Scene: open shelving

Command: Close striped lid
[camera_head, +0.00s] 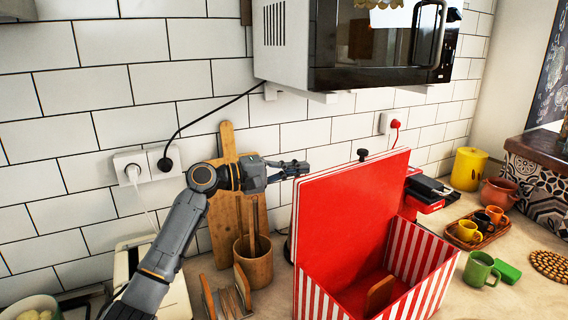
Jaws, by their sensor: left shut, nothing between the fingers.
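A red and white striped box (427,268) stands on the counter with its red lid (345,215) raised, tilted up at the left and back. A dark knob (362,154) shows at the lid's top edge. A brown wooden piece (380,294) is inside the box. My left gripper (304,167) is shut and empty, beside the upper left edge of the lid; I cannot tell whether it touches. The lid's outer face is hidden from this side. My right gripper is not in view.
A microwave (375,45) hangs above the box. A tray with cups (468,240) and a green mug (480,270) are right of the box.

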